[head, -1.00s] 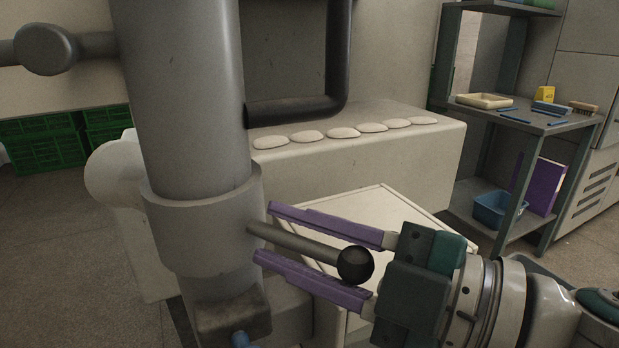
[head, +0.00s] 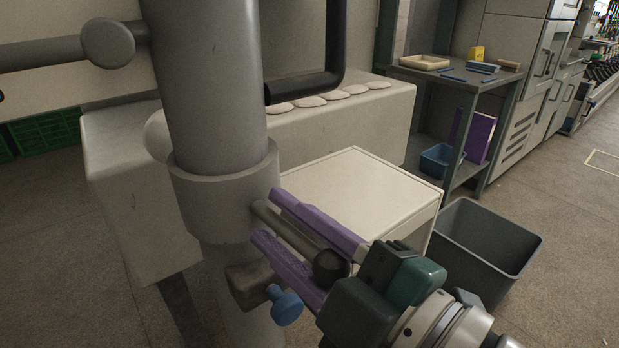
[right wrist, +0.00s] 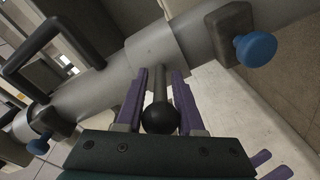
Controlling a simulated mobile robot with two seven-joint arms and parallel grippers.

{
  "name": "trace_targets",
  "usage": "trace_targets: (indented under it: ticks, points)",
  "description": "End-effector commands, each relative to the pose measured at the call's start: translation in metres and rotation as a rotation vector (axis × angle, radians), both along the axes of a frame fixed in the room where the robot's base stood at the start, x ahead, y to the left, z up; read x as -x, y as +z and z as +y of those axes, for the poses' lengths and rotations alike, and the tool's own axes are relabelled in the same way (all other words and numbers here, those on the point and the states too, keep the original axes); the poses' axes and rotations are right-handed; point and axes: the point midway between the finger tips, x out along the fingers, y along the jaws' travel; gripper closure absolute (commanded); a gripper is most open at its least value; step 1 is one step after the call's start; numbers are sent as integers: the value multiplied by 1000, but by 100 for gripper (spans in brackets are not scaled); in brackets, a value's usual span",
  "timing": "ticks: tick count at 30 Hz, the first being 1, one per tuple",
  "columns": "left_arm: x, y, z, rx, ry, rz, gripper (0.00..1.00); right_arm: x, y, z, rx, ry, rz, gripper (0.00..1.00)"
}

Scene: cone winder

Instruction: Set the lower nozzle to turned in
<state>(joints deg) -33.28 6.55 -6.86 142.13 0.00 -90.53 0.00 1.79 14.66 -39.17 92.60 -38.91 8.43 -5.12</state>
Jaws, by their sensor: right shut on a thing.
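The lower nozzle is a grey collar (head: 222,200) around a thick upright grey pipe (head: 205,90). Its lever is a grey rod (head: 275,222) with a black ball end (head: 330,266), pointing to the lower right in the head view. My right gripper (head: 268,215) is shut on the rod, its purple fingers on both sides and the ball between them near the palm. The rod and ball (right wrist: 160,115) also show in the right wrist view. Two purple fingertips (right wrist: 270,165), apparently my left gripper's, stand apart at that view's lower right corner.
A blue knob (head: 286,306) sticks out just below the lever. A black bent handle (head: 320,85) is above. A pale box (head: 360,190) and an open grey bin (head: 485,245) stand behind and right of my right gripper. Shelving (head: 470,85) stands farther back.

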Motion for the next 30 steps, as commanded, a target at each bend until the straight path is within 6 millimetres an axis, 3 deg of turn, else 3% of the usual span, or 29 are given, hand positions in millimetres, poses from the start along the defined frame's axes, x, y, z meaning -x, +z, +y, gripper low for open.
trace_targets:
  ticks: [10,11,13,23,30]
  points:
    - [0,0,0,1,0,0,43,1,0,1,-1,1,1,100]
    - [0,0,0,1,0,0,43,0,0,1,0,1,1,61]
    - [0,0,0,1,-1,0,43,0,0,1,0,1,1,53]
    - [0,0,2,-7,-5,0,43,4,-1,-4,1,-1,2,53]
    - [0,3,3,-11,-7,-1,43,35,-1,-34,2,1,5,53]
